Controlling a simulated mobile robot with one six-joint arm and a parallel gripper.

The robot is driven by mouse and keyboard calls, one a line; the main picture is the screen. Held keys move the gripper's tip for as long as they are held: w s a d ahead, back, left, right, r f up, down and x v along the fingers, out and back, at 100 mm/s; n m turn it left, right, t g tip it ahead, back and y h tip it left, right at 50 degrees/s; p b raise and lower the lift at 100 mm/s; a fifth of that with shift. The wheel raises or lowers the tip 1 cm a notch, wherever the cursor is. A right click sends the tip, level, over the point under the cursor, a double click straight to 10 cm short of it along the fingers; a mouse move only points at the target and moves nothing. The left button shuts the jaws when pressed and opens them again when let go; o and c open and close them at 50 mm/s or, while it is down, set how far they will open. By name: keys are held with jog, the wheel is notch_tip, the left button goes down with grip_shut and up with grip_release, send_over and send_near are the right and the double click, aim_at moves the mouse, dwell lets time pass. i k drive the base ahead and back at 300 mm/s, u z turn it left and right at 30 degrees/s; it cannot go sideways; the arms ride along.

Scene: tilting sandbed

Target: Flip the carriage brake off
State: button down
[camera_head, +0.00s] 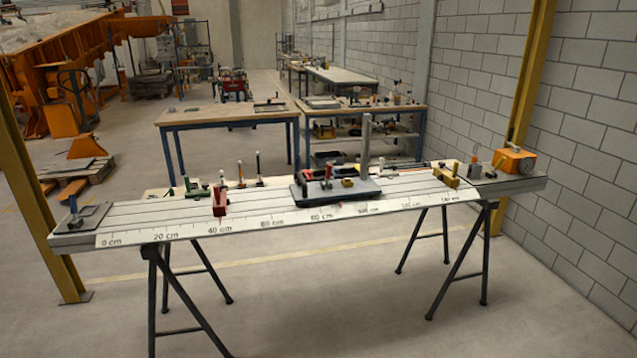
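The carriage (370,188) is a dark flat plate on the grooved track (270,207), above the middle of its cm scale. It bears an upright grey post (366,140), small red parts (312,175) and a small yellow part (347,182). The brake is too small to pick out among these, and I cannot tell its position. My gripper is not in view.
A red block (219,201) sits on the track left of the carriage, and a yellow one (446,175) to the right. An orange box with a dial (514,161) stands at the right end. The floor (330,320) in front is clear.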

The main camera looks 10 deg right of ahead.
aim_at(329, 167)
jog(key=u, duration=0.5)
jog(key=i, duration=0.65)
jog(key=u, duration=0.2)
